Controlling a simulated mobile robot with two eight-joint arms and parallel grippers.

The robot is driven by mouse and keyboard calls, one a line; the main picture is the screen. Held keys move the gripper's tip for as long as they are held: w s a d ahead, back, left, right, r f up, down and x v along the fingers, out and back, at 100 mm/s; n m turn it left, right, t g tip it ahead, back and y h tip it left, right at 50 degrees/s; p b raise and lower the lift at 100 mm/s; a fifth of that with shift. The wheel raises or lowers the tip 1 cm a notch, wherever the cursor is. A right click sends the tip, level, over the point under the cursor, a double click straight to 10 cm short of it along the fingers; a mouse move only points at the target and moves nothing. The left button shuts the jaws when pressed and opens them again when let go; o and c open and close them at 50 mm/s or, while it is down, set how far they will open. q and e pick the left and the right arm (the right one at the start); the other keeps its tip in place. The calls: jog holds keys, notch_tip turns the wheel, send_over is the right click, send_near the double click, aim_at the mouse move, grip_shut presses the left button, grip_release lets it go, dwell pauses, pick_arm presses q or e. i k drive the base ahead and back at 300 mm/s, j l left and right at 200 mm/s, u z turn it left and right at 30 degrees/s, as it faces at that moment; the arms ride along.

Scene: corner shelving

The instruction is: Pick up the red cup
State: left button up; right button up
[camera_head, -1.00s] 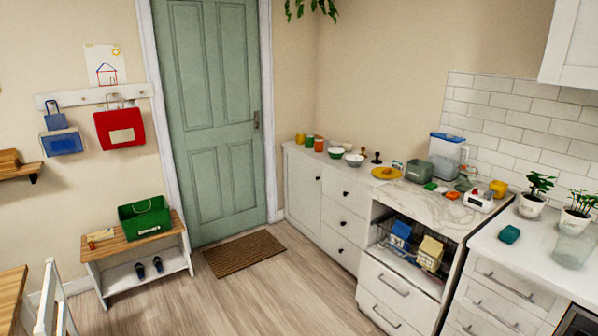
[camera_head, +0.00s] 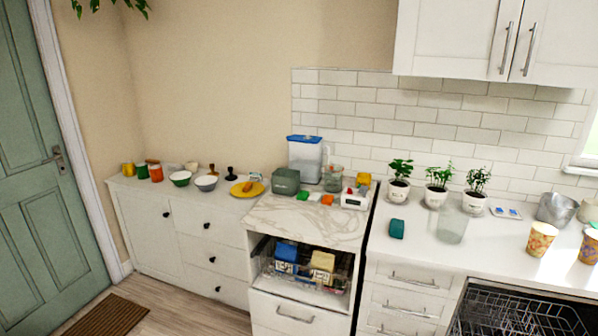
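An orange-red cup (camera_head: 155,172) stands on the low white cabinet at the far left, close to the wall. It is the reddest cup in view, small in the picture. A green cup (camera_head: 142,171) and a yellow cup (camera_head: 127,169) stand beside it to the left. Two patterned orange-yellow cups, one of them (camera_head: 541,240) whole in view, stand on the right counter. Neither of my grippers is in view.
Bowls (camera_head: 206,183) and a yellow plate (camera_head: 246,189) share the low cabinet (camera_head: 150,205). A grey box (camera_head: 285,181) and a blue-lidded container (camera_head: 304,158) stand right of them. An open dishwasher rack (camera_head: 520,318) is at lower right. Floor shows at lower left.

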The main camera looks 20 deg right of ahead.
aim_at(542, 235)
jog(key=i+z, duration=0.15)
jog(key=z, duration=0.25)
jog(key=i+z, duration=0.2)
jog(key=z, duration=0.25)
jog(key=i+z, duration=0.15)
jog(key=z, duration=0.25)
jog(key=i+j+z, duration=0.1)
jog(key=z, duration=0.3)
jog(key=i+z, duration=0.15)
jog(key=z, duration=0.25)
jog(key=i+j+z, duration=0.1)
jog(key=z, duration=0.3)
jog(key=i+j+z, duration=0.15)
jog(key=z, duration=0.25)
jog(key=i+j+z, duration=0.2)
jog(key=z, duration=0.2)
